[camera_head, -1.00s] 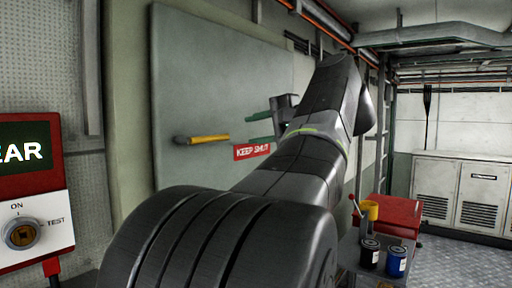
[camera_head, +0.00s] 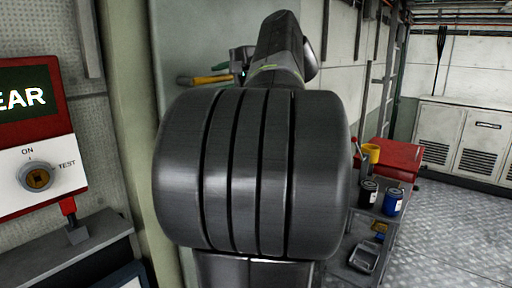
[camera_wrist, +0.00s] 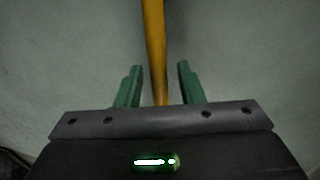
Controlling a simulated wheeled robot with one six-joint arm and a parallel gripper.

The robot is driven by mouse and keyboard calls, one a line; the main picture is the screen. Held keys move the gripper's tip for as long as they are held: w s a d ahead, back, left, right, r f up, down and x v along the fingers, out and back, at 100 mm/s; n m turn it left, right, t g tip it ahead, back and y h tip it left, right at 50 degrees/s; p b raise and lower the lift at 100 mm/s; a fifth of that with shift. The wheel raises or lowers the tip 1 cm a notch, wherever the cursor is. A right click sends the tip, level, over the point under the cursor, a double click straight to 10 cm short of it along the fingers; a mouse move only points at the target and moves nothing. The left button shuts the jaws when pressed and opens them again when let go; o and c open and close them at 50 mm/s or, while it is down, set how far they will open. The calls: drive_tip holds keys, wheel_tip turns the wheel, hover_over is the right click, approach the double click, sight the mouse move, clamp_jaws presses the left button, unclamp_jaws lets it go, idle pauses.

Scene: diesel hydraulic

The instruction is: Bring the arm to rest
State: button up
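My arm rises through the middle of the head view, its big ribbed dark link hiding much of the grey door panel. My gripper shows partly behind it, near the panel, in the head view (camera_head: 238,70). In the wrist view my gripper (camera_wrist: 157,82) has its two green fingers well apart. A yellow handle (camera_wrist: 153,45) runs from the top edge down between them, with a gap on each side. I see no finger touching it. The handle also shows in the head view (camera_head: 212,79), left of the gripper.
A red and white panel with a knob (camera_head: 38,178) stands at left, close by. At right is a cart with a red box (camera_head: 392,158), a yellow cup (camera_head: 370,152), a black can (camera_head: 367,193) and a blue can (camera_head: 392,201). Floor (camera_head: 460,235) at right is clear.

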drive_tip(key=shift+w+a+f, duration=0.15)
drive_tip(key=shift+w+a, duration=0.3)
drive_tip(key=shift+a, duration=0.1)
drive_tip(key=shift+s+d, duration=0.1)
drive_tip(key=b+v, duration=0.2)
drive_tip(key=v, duration=1.1)
drive_tip(key=p+x, duration=0.2)
drive_tip(key=x, duration=1.1)
drive_tip(key=shift+f+m, duration=0.2)
drive_tip(key=shift+m, duration=0.1)
drive_tip(key=shift+f+m, duration=0.3)
